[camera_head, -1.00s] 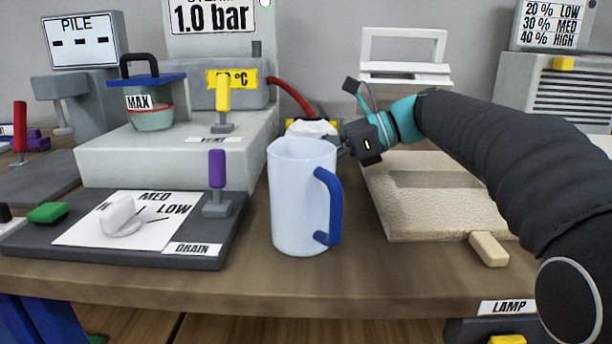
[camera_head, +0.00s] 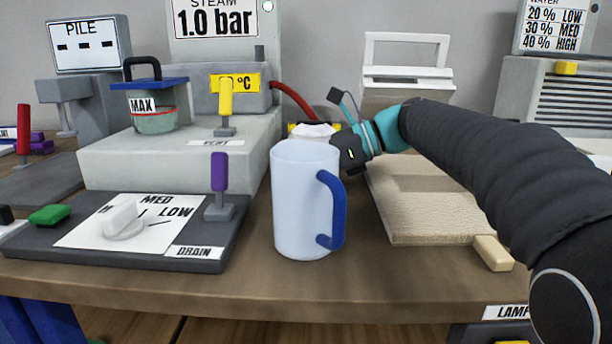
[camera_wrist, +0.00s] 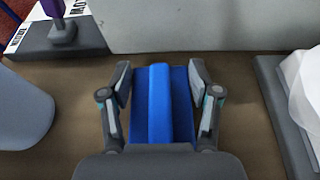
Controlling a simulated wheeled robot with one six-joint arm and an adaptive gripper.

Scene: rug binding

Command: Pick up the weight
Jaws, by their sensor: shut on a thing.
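The weight is a blue block with a raised ridge (camera_wrist: 160,122), seen between my fingers in the wrist view. My gripper (camera_wrist: 160,78) is shut on it, one finger at each side, low over the brown bench. In the head view my gripper (camera_head: 347,154) is just behind the right rim of a pale mug, which hides the fingertips and the weight.
The pale mug with a blue handle (camera_head: 303,205) stands close in front of my gripper. It also shows in the wrist view (camera_wrist: 22,105). A white bundle (camera_head: 314,131) lies behind. A beige rug piece (camera_head: 425,220) is at right, the steam unit (camera_head: 150,165) at left.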

